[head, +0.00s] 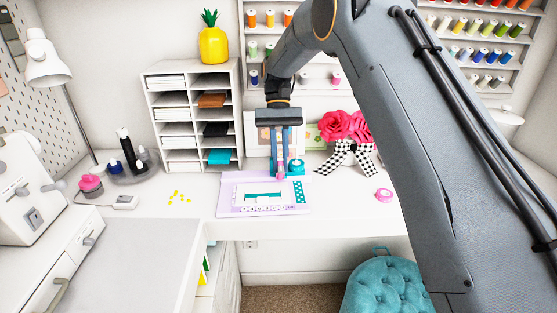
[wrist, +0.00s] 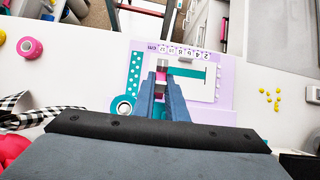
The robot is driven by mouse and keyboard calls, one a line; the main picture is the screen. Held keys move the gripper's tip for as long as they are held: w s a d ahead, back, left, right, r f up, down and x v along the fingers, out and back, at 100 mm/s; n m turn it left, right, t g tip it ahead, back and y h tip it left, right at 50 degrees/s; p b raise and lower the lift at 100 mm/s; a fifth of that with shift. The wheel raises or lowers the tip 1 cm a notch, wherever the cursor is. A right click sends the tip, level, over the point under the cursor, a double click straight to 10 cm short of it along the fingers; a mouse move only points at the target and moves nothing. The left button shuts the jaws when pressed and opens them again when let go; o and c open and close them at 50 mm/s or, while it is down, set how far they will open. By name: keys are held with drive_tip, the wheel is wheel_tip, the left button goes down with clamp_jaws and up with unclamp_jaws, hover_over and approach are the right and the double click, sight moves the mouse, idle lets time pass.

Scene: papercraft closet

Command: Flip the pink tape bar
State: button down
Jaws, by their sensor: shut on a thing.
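A lilac board (head: 226,207) lies on the white desk, with a white panel, a ruler strip and teal parts on it. It also shows in the wrist view (wrist: 225,95). My gripper (head: 281,174) points down at the board's back edge. Its blue fingers (wrist: 162,84) are shut on a small pink piece (wrist: 160,76), which seems to be the pink tape bar. The fingers hide most of it, so I cannot tell its full shape or tilt. A teal tape roll (wrist: 124,106) sits beside the fingers, at the board's back corner.
A pink roll (head: 384,195) lies on the desk at the right. Pink flowers with a checked bow (head: 350,153) stand behind it. Yellow bits (head: 179,197) lie left of the board. A paper shelf (head: 160,110) stands behind. The desk before the flowers is mostly clear.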

drive_tip(key=c, duration=1.8)
unclamp_jaws()
drive_tip(key=shift+o, duration=0.2)
wheel_tip(320, 180, up, 10)
drive_tip(key=b, duration=0.3)
drive_tip(key=shift+f, duration=0.1)
